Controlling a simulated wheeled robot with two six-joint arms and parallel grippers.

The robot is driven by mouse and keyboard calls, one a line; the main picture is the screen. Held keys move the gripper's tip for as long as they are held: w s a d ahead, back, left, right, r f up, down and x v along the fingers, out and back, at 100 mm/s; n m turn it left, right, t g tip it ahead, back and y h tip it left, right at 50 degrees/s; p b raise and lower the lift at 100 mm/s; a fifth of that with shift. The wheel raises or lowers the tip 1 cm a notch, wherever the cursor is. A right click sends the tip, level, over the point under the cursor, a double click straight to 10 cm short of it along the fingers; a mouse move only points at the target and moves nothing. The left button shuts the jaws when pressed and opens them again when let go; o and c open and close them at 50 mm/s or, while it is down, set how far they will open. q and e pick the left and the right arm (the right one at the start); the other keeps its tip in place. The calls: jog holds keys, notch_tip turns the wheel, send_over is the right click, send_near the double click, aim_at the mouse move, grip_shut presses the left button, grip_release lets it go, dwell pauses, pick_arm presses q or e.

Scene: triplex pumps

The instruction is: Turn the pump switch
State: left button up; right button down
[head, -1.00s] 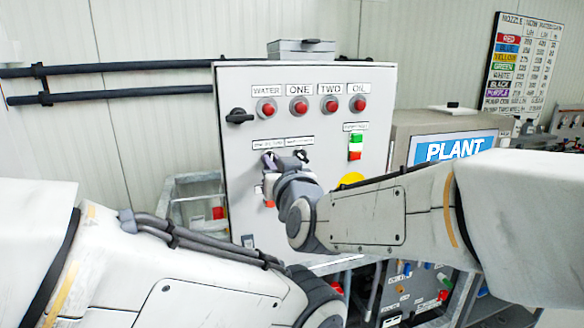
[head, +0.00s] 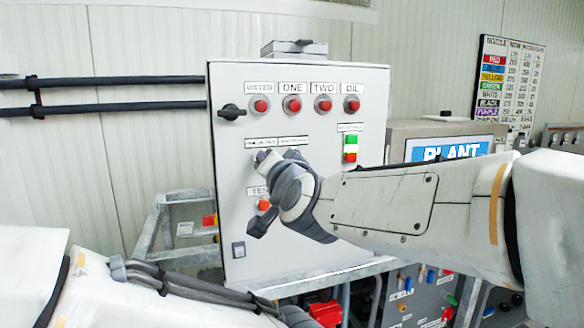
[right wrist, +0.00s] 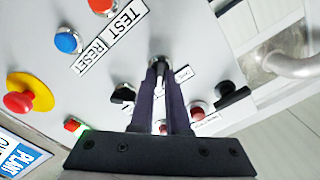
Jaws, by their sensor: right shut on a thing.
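A grey control panel (head: 230,200) stands upright ahead of me. My right gripper (head: 263,157) reaches its middle from the right, at the left of two small labels. In the right wrist view, my right gripper (right wrist: 163,80) has both dark fingers closed on a switch (right wrist: 160,62) on the panel face. Only the switch's end shows between the fingertips, so its exact angle is hard to tell. A second black switch (right wrist: 122,92) sits beside it, untouched; my wrist hides it in the head view. My left arm shows at the lower left, but its gripper is out of view.
Red buttons (head: 293,104) line the panel top, with a black rotary handle (head: 232,113) at left. A TEST button (head: 263,204), blue RESET button (right wrist: 68,42) and red emergency stop (right wrist: 22,100) are near the gripper. A metal frame (head: 152,225) stands left.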

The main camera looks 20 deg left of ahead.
dwell(0.3)
jog(key=c, duration=0.9)
grip_release()
jog(key=v, duration=1)
jog(key=shift+s+d+b, duration=0.2)
jog(key=shift+b, duration=0.2)
jog(key=shift+f, duration=0.1)
